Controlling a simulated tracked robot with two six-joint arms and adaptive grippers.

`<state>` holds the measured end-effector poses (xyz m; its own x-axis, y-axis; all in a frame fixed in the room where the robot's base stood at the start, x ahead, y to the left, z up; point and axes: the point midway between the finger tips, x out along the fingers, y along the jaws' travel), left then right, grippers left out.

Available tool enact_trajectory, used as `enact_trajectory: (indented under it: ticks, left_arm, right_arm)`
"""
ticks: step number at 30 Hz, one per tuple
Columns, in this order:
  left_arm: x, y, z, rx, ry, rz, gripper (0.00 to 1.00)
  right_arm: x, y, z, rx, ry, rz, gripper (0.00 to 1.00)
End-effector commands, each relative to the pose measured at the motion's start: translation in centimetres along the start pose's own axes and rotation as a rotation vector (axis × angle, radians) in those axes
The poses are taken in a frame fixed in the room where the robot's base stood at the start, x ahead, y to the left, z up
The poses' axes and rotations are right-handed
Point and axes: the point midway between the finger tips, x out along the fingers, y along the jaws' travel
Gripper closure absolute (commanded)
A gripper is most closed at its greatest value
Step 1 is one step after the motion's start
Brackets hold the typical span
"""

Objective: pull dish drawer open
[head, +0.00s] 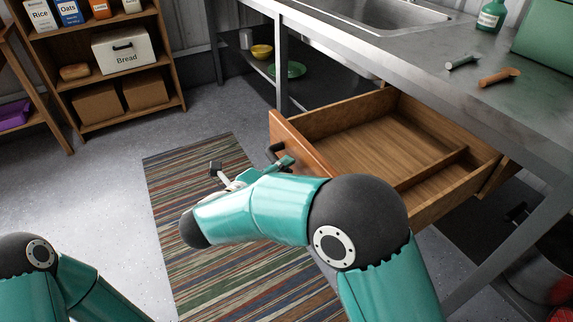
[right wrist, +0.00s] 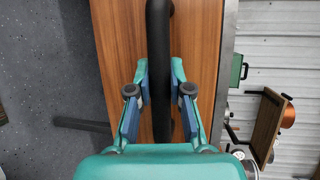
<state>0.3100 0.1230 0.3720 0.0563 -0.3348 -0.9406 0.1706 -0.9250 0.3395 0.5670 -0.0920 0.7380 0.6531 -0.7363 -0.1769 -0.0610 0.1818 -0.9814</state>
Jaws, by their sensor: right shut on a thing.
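The wooden dish drawer (head: 303,150) is pulled well out from under the metal counter. Its inside shows a bare wooden floor with a divider and looks empty. The black bar handle (right wrist: 159,50) is on its front panel, which also shows in the right wrist view (right wrist: 121,45). My right gripper (right wrist: 159,82) has its fingers on both sides of the handle and is shut on it. In the head view my right gripper (head: 283,162) is partly hidden by my own arm. My left arm shows at the lower left, but its gripper is out of view.
The metal counter (head: 420,70) has a sink, a green bottle (head: 491,16) and two small tools on it. A low shelf below holds a yellow bowl (head: 262,52). A striped rug (head: 190,170) lies before the drawer. A bookcase (head: 165,60) stands back left.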

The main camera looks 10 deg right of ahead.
Motion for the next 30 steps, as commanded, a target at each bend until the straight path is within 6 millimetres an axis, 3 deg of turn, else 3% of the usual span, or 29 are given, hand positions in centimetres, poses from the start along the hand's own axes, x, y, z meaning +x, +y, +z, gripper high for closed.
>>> enact_trajectory:
  ticks: [10, 11, 15, 25, 30]
  left_arm:
    - [0.1, 0.0, 0.0, 0.000, 0.000, 0.000, 0.60]
    - [0.1, 0.0, 0.0, 0.000, 0.000, 0.000, 0.60]
    - [0.1, 0.0, 0.0, 0.000, 0.000, 0.000, 0.60]
    - [0.0, 0.0, 0.0, 0.000, 0.000, 0.000, 0.60]
    - [0.0, 0.0, 0.0, 0.000, 0.000, 0.000, 0.60]
  right_arm:
    - [0.2, 0.3, -0.2, 0.000, 0.005, 0.007, 1.00]
    - [0.2, 0.3, -0.2, 0.000, 0.005, 0.007, 0.79]
    - [0.2, 0.2, -0.2, 0.001, 0.005, 0.005, 0.56]
    - [0.2, -0.1, -0.2, 0.003, 0.007, 0.003, 0.55]
    - [-0.1, -1.4, -0.1, 0.006, 0.006, 0.003, 0.55]
